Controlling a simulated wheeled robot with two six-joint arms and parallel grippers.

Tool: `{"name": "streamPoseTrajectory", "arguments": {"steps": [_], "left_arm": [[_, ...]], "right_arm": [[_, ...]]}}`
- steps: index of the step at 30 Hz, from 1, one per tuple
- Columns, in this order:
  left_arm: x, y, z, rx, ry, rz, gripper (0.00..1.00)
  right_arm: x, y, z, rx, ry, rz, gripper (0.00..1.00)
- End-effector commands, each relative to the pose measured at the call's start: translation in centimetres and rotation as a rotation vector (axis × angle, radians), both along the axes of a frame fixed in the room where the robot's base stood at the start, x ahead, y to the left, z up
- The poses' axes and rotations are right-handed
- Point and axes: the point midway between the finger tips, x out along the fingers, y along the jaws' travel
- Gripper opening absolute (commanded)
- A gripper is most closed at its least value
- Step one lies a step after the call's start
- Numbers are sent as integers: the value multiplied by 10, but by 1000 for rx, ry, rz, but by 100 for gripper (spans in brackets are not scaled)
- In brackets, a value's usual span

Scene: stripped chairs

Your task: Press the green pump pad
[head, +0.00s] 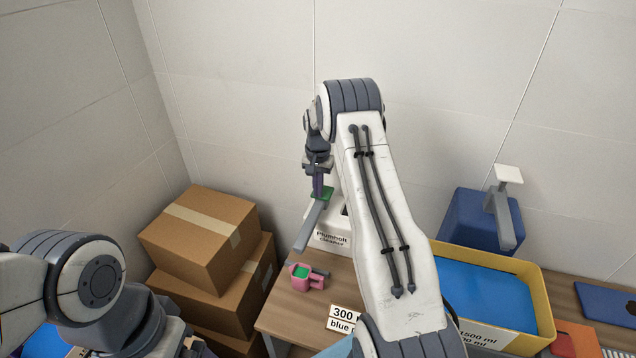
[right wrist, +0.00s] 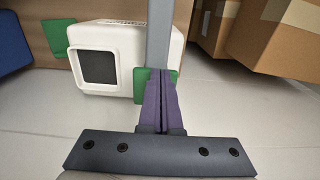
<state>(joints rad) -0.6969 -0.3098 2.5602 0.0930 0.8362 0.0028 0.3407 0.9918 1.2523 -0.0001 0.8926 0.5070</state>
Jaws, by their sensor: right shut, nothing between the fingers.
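The green pump pad (head: 326,193) sits on top of a white dispenser (head: 333,237) labelled "Plumholt Cleaner", with a grey spout (head: 311,229) reaching forward. My right gripper (head: 318,188) points down at the pad, shut and empty. In the right wrist view its purple fingers (right wrist: 161,103) overlap the green pad (right wrist: 140,82), which shows on both sides of them. I cannot tell whether the fingertips touch the pad. A pink jug (head: 310,283) with green inside stands near the spout's outer end. My left arm shows at lower left, but its gripper is out of view.
Cardboard boxes (head: 203,238) are stacked left of the table (head: 285,310). A card (head: 346,317) reading "300" and "blue" stands at the front. To the right are a blue dispenser (head: 467,222) with a white pad (head: 508,174) and a yellow container (head: 541,290) with a blue interior.

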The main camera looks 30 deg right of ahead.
Motion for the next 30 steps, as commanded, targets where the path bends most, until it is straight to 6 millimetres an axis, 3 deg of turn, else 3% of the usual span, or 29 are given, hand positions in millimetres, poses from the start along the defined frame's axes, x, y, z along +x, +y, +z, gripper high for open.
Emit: {"name": "streamPoseTrajectory", "arguments": {"steps": [7, 11, 18, 21, 30], "left_arm": [[0, 0, 1, 0, 0, 0, 97], [0, 0, 7, 0, 0, 0, 97], [0, 0, 38, 0, 0, -3, 97], [0, 0, 16, -1, -1, -2, 97], [0, 0, -1, 0, 0, 0, 97]], "right_arm": [[-2, 1, -5, 3, 8, 0, 0], [-2, 1, 4, 3, 8, 0, 0], [-2, 1, 49, 1, 2, 0, 0], [-1, 0, 60, -1, -3, 0, 0], [-1, 1, 119, -1, -2, 0, 0]]}}
